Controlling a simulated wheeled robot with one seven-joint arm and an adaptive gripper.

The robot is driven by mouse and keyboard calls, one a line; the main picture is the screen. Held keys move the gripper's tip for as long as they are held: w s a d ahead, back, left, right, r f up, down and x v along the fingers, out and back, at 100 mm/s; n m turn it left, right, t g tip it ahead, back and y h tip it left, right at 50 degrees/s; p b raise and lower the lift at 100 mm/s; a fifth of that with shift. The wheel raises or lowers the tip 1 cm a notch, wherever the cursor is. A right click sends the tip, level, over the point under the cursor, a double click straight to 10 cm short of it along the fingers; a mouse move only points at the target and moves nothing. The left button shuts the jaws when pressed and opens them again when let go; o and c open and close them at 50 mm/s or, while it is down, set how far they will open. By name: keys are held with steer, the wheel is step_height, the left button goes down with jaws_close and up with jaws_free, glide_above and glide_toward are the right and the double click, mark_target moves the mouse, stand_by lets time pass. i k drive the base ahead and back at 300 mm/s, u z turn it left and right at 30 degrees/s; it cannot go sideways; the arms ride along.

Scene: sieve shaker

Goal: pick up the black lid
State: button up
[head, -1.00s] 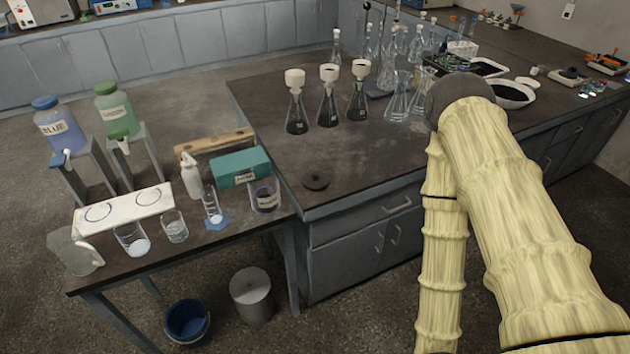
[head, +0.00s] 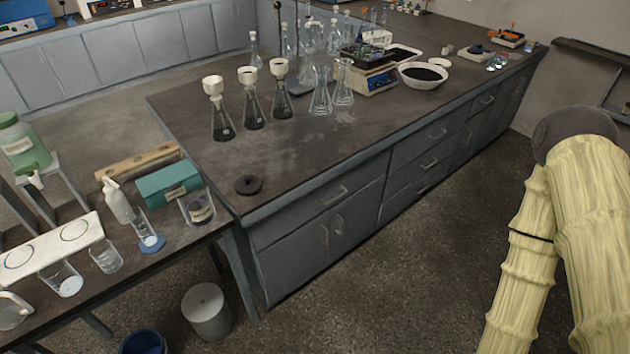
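The black lid (head: 248,184) is a small dark round disc with a raised middle. It lies flat on the dark bench top (head: 205,160), close to the bench's near left corner. My arm, in a cream ribbed cover, fills the right side of the head view, well to the right of the lid. My gripper does not show in this view. Nothing touches or covers the lid.
Flasks with white funnels (head: 250,100) stand behind the lid. A teal box (head: 168,183) and a beaker (head: 197,207) stand on the lower table to its left. A grey bin (head: 206,311) is on the floor below. Bench top around the lid is clear.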

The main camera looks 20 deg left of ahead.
mark_target(248, 184)
steer(key=z, duration=2.2)
steer(key=k, duration=1.6)
steer(key=u, duration=1.85)
